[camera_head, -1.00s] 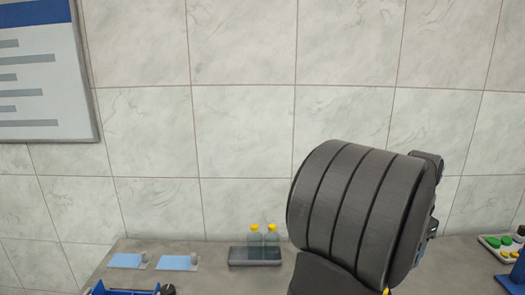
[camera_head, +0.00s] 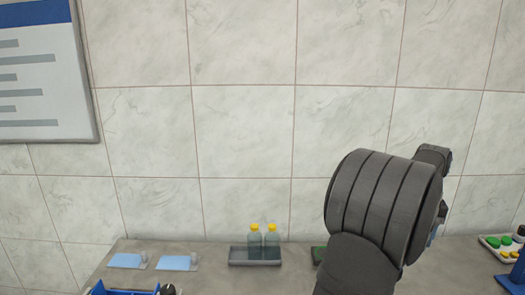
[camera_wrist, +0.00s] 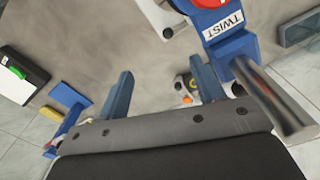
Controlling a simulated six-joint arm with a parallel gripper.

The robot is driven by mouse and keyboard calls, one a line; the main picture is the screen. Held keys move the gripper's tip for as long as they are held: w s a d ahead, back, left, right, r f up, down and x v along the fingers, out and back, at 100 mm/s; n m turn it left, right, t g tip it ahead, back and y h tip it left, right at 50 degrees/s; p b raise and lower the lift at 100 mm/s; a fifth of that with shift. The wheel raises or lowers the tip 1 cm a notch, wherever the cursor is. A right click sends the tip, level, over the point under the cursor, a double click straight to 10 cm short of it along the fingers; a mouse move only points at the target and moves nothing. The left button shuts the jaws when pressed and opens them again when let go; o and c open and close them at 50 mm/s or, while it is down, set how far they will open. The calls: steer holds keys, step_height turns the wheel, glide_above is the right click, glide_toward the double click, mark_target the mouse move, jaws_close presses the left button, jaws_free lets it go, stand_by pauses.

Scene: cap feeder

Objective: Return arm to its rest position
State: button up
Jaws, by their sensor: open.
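My gripper (camera_wrist: 164,88) shows in the wrist view with its two blue-grey fingers spread apart and nothing between them. It is above the grey table (camera_wrist: 120,35). In the head view my dark grey arm fills the lower right, and the gripper's fingers cannot be seen there. Two clear bottles with yellow caps (camera_head: 263,241) stand upright in a dark tray (camera_head: 240,262) at the back of the table.
Two light blue cards (camera_head: 176,263) lie at the left. A blue fixture (camera_head: 125,292) is at the lower left edge. A tray with green and yellow caps (camera_head: 498,243) is at the far right. In the wrist view, a blue stand labelled TWIST (camera_wrist: 235,45) and a metal cylinder (camera_wrist: 275,95) are right of my gripper.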

steer(key=shift+w+d+n, duration=0.3)
steer(key=shift+w+n, duration=0.45)
steer(key=shift+n, duration=0.25)
steer(key=shift+o, duration=0.2)
